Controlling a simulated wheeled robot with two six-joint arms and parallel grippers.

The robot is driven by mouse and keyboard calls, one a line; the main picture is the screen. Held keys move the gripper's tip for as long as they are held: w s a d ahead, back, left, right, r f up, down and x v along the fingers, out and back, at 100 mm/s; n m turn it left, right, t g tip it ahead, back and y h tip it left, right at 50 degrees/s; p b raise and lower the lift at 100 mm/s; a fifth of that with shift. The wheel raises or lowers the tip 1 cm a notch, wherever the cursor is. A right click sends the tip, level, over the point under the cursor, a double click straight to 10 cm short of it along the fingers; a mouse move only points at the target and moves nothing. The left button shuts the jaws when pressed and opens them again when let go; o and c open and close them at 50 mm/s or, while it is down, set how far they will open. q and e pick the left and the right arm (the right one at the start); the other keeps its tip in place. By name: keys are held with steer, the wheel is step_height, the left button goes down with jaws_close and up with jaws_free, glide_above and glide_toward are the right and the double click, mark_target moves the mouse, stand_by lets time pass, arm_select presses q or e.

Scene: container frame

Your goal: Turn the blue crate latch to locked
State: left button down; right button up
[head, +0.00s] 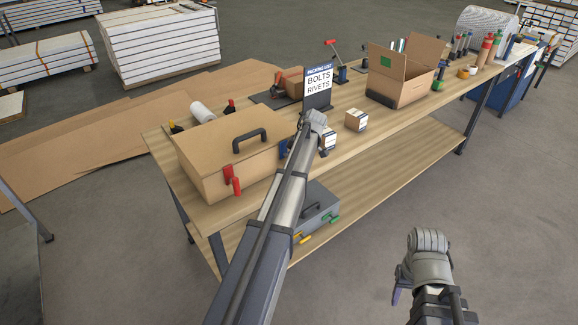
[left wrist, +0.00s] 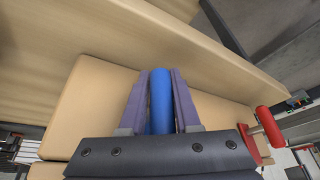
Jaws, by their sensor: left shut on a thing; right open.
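The tan crate (head: 215,165) stands on the near left part of the workbench, with a black handle on its lid. Its blue latch (head: 284,148) shows at the crate's right end, partly covered by my left arm. In the left wrist view the blue latch handle (left wrist: 160,112) lies lengthwise between the two fingers of my left gripper (left wrist: 161,75), which is shut on it. In the head view my arm hides the left fingers. My right gripper (head: 397,296) is open and empty, away from the bench over the floor at the lower right.
Red latches (head: 232,180) stick out from the crate's front; one red handle (left wrist: 269,122) is beside my left gripper. A packing list sign (head: 318,82), small boxes (head: 356,120) and an open carton (head: 400,80) stand farther along. A grey case (head: 318,205) is on the lower shelf.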

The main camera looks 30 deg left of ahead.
arm_select(q)
steer(key=shift+s+a, duration=0.2)
steer(key=c, duration=0.7)
jaws_free()
steer(key=shift+r, duration=0.1)
steer(key=shift+w+d+r, duration=0.1)
steer(key=p+v, duration=0.7)
steer(key=shift+d+r, duration=0.1)
steer(key=shift+r, duration=0.1)
